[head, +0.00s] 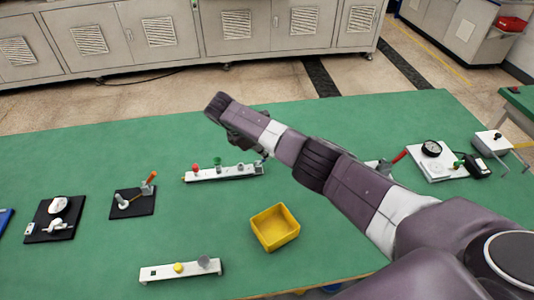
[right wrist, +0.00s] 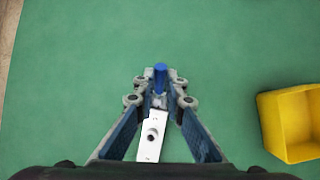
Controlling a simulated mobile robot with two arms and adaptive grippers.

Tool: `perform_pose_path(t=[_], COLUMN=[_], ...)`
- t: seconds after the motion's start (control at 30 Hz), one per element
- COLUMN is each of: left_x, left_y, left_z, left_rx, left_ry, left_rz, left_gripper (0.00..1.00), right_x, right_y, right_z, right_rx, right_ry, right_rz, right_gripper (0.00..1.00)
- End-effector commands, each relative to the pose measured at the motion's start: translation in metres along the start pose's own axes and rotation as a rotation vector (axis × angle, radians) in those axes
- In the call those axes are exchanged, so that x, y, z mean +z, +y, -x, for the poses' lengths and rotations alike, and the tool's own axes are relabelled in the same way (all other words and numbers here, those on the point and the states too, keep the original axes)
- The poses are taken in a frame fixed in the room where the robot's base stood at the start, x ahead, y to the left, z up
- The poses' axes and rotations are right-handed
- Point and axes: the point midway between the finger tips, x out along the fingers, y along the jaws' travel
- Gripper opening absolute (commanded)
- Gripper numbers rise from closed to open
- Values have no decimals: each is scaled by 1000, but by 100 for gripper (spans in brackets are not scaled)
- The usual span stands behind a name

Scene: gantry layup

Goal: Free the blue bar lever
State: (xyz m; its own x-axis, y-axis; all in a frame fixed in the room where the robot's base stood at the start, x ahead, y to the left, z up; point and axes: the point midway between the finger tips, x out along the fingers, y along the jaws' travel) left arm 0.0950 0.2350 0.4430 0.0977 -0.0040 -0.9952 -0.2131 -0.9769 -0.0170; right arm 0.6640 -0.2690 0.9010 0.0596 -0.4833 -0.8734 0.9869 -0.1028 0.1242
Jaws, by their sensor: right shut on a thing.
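The blue bar lever (right wrist: 160,74) stands at the end of a white fixture strip (right wrist: 151,136) in the right wrist view. My right gripper (right wrist: 160,84) has its two fingertips closed around the lever. In the head view the strip (head: 222,174) lies in the middle of the green table with a red knob (head: 195,167), a green knob (head: 217,162) and grey parts on it. My right gripper (head: 261,151) reaches down at the strip's right end, and my arm hides much of it there. My left gripper is not in view.
A yellow bin (head: 275,228) stands in front of the strip, near my forearm. A second white strip (head: 180,271) lies at the front. Black boards (head: 133,203) with small fixtures are at the left, a gauge plate (head: 437,161) at the right. The far left table is clear.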

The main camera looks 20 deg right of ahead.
Motion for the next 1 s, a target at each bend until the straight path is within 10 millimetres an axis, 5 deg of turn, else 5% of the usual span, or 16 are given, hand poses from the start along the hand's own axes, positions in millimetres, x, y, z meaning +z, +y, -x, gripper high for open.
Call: perform_pose_path(t=[0.43,0.47,0.6,1.0], left_x=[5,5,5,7], left_y=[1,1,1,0], left_z=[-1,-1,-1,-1], left_rx=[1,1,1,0], left_ry=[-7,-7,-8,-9], left_rz=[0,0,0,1], left_gripper=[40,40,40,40], right_x=[-1,-1,-1,-2], right_y=[1,1,0,1], right_z=[1,1,1,10], right_rx=[3,3,2,3], right_ry=[-12,-12,-11,-8], right_rz=[4,4,4,4], right_gripper=[0,13,28,28])
